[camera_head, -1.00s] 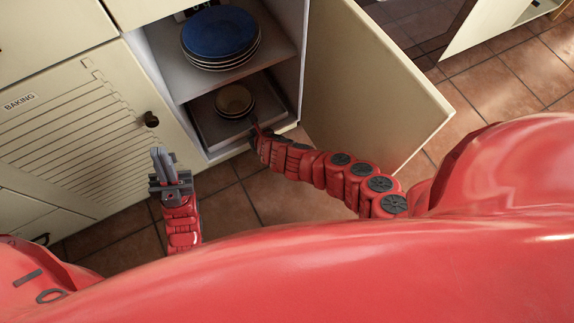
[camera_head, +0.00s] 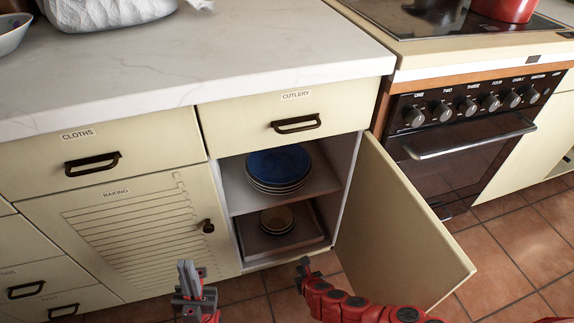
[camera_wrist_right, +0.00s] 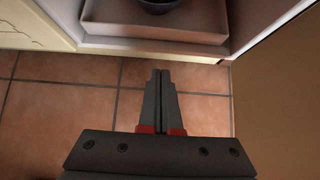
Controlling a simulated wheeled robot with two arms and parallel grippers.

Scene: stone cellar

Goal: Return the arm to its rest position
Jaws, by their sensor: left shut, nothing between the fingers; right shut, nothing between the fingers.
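My right gripper (camera_head: 304,266) is at the lower middle of the head view, in front of the open cabinet. Its arm comes in from the lower right, close to the open door. In the right wrist view the right gripper (camera_wrist_right: 160,75) is shut and empty, over the tiled floor just outside the cabinet's lower edge. My left gripper (camera_head: 186,266) is shut and empty, standing upright in front of the BAKING door. Neither gripper touches the cabinet as far as I can tell.
The open cabinet door (camera_head: 400,230) stands out to the right. Blue plates (camera_head: 279,166) sit on the upper shelf and bowls (camera_head: 277,219) on a low tray (camera_head: 312,235). A marble counter (camera_head: 200,60), CUTLERY drawer (camera_head: 240,125) and oven (camera_head: 450,150) surround them. Floor (camera_head: 510,245) is free at right.

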